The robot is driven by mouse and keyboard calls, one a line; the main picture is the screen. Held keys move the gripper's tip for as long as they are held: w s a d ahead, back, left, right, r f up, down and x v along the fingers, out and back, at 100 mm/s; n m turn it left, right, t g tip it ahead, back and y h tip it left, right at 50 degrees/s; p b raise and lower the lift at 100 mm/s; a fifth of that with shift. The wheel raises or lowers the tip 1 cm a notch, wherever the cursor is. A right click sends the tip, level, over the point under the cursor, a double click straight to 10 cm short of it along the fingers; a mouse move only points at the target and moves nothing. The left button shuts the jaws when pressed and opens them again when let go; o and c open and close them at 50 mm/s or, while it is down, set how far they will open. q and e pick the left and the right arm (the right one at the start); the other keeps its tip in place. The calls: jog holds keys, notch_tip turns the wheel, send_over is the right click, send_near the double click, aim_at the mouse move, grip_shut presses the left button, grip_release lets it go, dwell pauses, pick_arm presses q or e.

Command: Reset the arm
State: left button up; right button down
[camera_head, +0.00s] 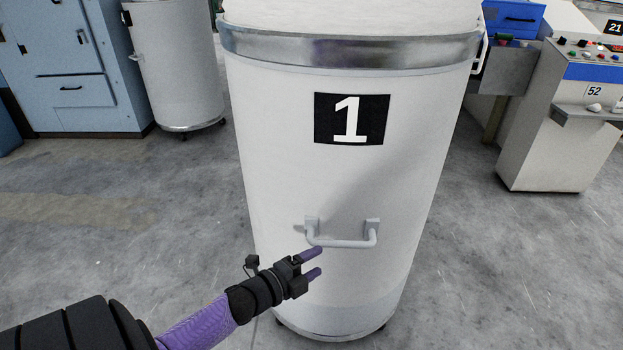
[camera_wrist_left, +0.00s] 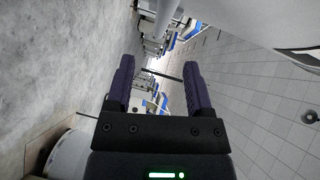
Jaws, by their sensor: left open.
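My left gripper (camera_head: 314,263) reaches in from the lower left in the head view. Its two purple fingers are apart with nothing between them. They are just below and in front of the left end of the grey handle (camera_head: 342,243) on a tall white can (camera_head: 280,160) marked 1. I cannot tell whether a finger touches the handle. In the left wrist view the open gripper (camera_wrist_left: 158,75) shows both fingers spread, with the hall's far machines seen through the gap. My right gripper is not in view.
A second white can (camera_head: 178,70) stands at the back left beside a blue cabinet (camera_head: 65,60). A control console (camera_head: 560,130) stands at the right. Grey concrete floor (camera_head: 130,230) is clear on both sides of the can marked 1.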

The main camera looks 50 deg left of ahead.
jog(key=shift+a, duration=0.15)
pick_arm(q)
jog(key=shift+f, duration=0.1)
jog(key=s+d+f+n+g+y+p, duration=0.1)
jog(key=s+d+f+n+g+p, duration=0.15)
jog(key=s+f, duration=0.35)
jog(key=s+d+f+n+g+y+p, duration=0.15)
jog(key=s+f+n+g, duration=0.25)
jog(key=s, duration=0.4)
jog(key=s+d+f+n+g+p, duration=0.1)
jog(key=s+f+n+g+p, duration=0.25)
jog(key=s+f, duration=0.2)
jog(key=s+d+f+n+g+p, duration=0.1)
jog(key=s+d+n+g, duration=0.1)
jog(key=s, duration=0.8)
jog(key=s+d+f+n+g+p, duration=0.1)
jog(key=s+d+g, duration=0.3)
jog(key=s, duration=0.7)
jog(key=shift+s+d+n+g, duration=0.15)
jog(key=shift+d+n+g, duration=0.15)
jog(key=shift+n+g, duration=0.35)
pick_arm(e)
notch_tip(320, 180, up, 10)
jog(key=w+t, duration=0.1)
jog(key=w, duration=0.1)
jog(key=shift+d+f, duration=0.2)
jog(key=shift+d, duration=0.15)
